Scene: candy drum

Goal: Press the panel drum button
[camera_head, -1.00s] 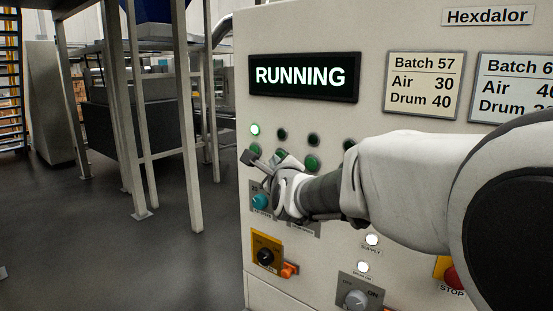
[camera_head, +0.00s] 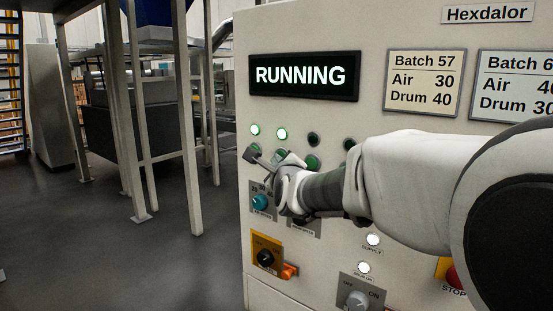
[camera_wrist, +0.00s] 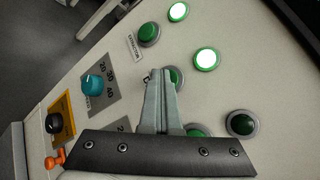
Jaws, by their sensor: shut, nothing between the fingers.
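The panel (camera_head: 375,30) carries a row of green buttons with a row of lamps above. In the wrist view the button labelled extractor (camera_wrist: 149,33) is clear of my fingers. The second green button (camera_wrist: 174,76) is partly hidden behind my fingertips, and its label is hidden, so I cannot read whether it is the drum button. My gripper (camera_wrist: 160,74) is shut and empty, its tips over or just beside that second button; contact cannot be told. It also shows in the head view (camera_head: 278,159). The lamp above the second button (camera_wrist: 206,59) is lit.
A lit first lamp (camera_head: 255,130) and dark third lamp (camera_head: 313,139) flank it. A teal dial (camera_head: 260,202), yellow-plated switch (camera_head: 265,256) and red stop button (camera_head: 455,278) sit below. The display (camera_head: 304,76) reads RUNNING. Open floor lies left.

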